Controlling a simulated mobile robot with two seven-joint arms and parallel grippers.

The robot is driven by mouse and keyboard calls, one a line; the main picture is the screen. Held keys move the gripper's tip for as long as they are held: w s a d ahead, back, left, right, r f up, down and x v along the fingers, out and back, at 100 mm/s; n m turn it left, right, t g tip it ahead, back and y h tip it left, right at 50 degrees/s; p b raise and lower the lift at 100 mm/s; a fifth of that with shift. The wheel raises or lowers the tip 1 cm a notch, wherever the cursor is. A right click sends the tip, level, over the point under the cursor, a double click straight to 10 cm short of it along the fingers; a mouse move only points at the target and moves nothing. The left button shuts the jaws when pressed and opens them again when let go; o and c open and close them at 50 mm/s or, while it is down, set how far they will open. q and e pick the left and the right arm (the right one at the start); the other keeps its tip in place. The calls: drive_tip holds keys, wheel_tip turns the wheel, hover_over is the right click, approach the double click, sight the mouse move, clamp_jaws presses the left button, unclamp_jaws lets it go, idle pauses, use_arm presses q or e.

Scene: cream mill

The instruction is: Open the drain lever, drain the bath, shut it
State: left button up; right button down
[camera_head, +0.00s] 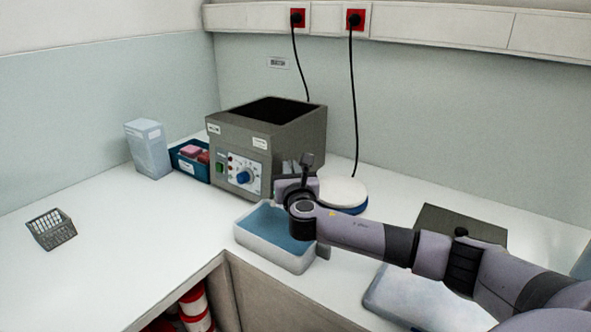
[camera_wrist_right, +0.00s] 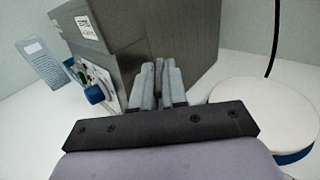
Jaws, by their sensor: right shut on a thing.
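The bath (camera_head: 225,130) is a dark grey open-topped box on the counter, with a blue knob (camera_head: 243,177) on its front panel. It fills the upper left of the right wrist view (camera_wrist_right: 180,30). My right gripper (camera_head: 288,168) is at the bath's right front side, and its fingers (camera_wrist_right: 158,75) point at the grey wall. They are shut on the drain lever, which the fingers hide. A white tray (camera_head: 262,255) holding bluish liquid stands below my right gripper, in front of the bath. My left gripper is not in view.
A round white-topped plate (camera_head: 343,191) with a blue base stands right of the bath. A blue bin (camera_head: 186,167) and a pale box (camera_head: 148,150) stand left. A wire basket (camera_head: 52,230) is far left. The left counter is mostly clear.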

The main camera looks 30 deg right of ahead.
drive_tip(key=shift+w+a+m+g+h, duration=0.2)
drive_tip(key=shift+a+m+g+h, duration=0.3)
drive_tip(key=shift+m+g+h, duration=0.5)
drive_tip(key=h, duration=0.1)
drive_tip(key=m+g+h, duration=0.1)
drive_tip(key=shift+w+a+f+m+h+b, duration=0.1)
drive_tip(key=shift+w+a+m+h+b, duration=0.15)
drive_tip(key=shift+m+h+b, duration=0.1)
drive_tip(key=shift+w+a+m+g+h+b, duration=0.15)
drive_tip(key=shift+m+g+h+b, duration=0.25)
drive_tip(key=shift+m+g+h, duration=0.25)
drive_tip(key=shift+w+a+m+g+h+b, duration=0.15)
drive_tip(key=shift+m+g+h+b, duration=0.3)
drive_tip(key=shift+g, duration=0.35)
drive_tip(key=shift+w+m+g+h+b, duration=0.15)
drive_tip(key=shift+m+g+h+b, duration=0.25)
drive_tip(key=shift+m+g+h, duration=0.25)
drive_tip(key=c, duration=1.2)
unclamp_jaws()
drive_tip(key=shift+r, duration=0.2)
drive_tip(key=shift+o, duration=0.2)
drive_tip(key=shift+s+r, duration=0.1)
